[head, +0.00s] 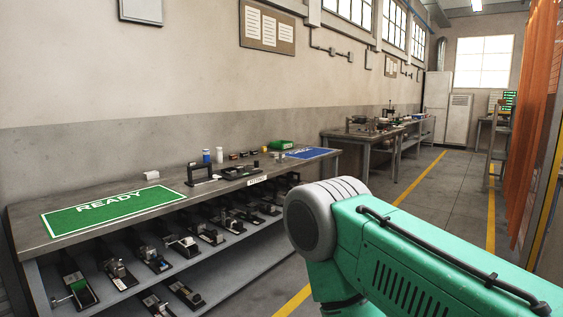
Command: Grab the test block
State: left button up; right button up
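I cannot tell which thing is the test block. Several small items lie on the long workbench (170,222), among them a black open frame (203,174), a small white piece (151,175) and dark blocks near the bench's middle (236,172). They are too small to name surely. Neither gripper shows in the head view. A teal link of my arm fills the lower right and hides what is behind it.
The lower shelf (215,266) holds several devices. More tables (375,137) stand beyond. The aisle (455,185) is clear.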

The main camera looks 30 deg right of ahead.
aim_at(282, 158)
jog(key=i+l+z, duration=0.85)
jog(key=i+z, duration=0.55)
jog(key=i, duration=2.05)
